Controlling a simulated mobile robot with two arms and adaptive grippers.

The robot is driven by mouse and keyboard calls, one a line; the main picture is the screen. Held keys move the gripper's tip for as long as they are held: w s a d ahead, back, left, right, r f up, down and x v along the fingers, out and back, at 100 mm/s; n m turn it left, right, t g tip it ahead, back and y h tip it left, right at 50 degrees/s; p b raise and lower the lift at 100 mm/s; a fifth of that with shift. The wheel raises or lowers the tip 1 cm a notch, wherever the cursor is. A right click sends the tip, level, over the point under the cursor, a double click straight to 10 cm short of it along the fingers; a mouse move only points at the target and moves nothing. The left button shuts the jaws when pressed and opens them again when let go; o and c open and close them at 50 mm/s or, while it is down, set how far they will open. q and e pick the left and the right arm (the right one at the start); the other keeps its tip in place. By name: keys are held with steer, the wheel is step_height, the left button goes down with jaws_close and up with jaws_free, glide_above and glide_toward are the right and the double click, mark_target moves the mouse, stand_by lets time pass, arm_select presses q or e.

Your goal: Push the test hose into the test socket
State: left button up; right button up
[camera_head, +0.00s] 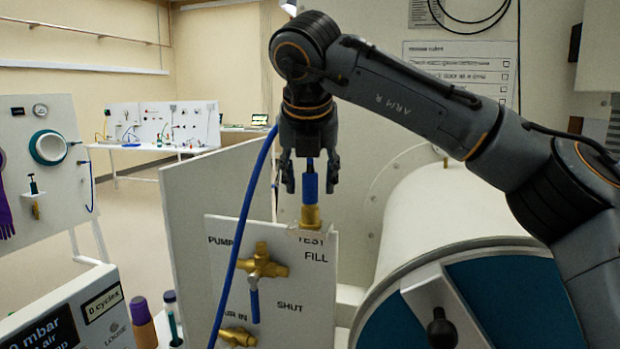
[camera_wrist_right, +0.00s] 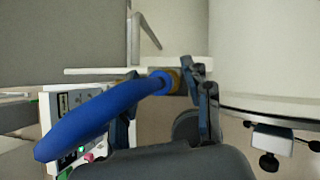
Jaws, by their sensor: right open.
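The blue test hose (camera_head: 240,235) runs in a long curve beside my right arm. A blue hose end (camera_head: 310,187) stands upright at the brass test socket (camera_head: 310,216), above the "TEST" label. Its lower edge meets the brass; how deep it sits cannot be told. My right gripper (camera_head: 310,178) points down, open, with a finger on each side of the hose end and gaps visible. In the right wrist view, the hose (camera_wrist_right: 105,112) leads to the brass socket (camera_wrist_right: 175,79) between the open fingers. My left gripper is not in view.
The white panel (camera_head: 318,280) carries a brass valve (camera_head: 262,262) with a blue handle and a lower brass fitting (camera_head: 237,337). A large white cylinder (camera_head: 455,215) with a blue door stands close on the right. A display box (camera_head: 70,315) is at lower left.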

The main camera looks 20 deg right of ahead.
steer(key=v, duration=1.2)
steer(key=shift+f, duration=0.1)
